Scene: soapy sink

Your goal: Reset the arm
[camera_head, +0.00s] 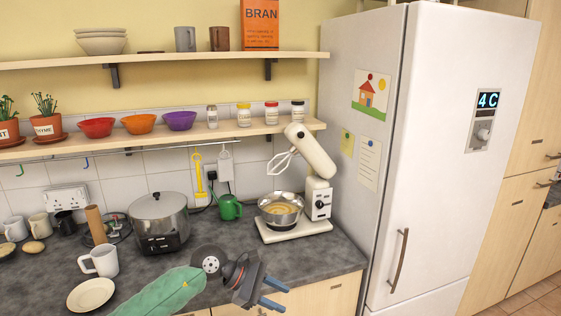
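My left arm comes in from the bottom, with a green sleeve-like link. My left gripper (274,293) is at the front edge of the counter, near the bottom centre. Its two blue fingers are spread apart with nothing between them. My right arm and gripper do not show.
The grey counter (215,240) holds a white mug (100,261), a cream plate (90,295), a slow cooker (159,222), a green mug (229,207) and a stand mixer (310,165) with its head raised over a bowl (280,209). A white fridge (440,130) stands right.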

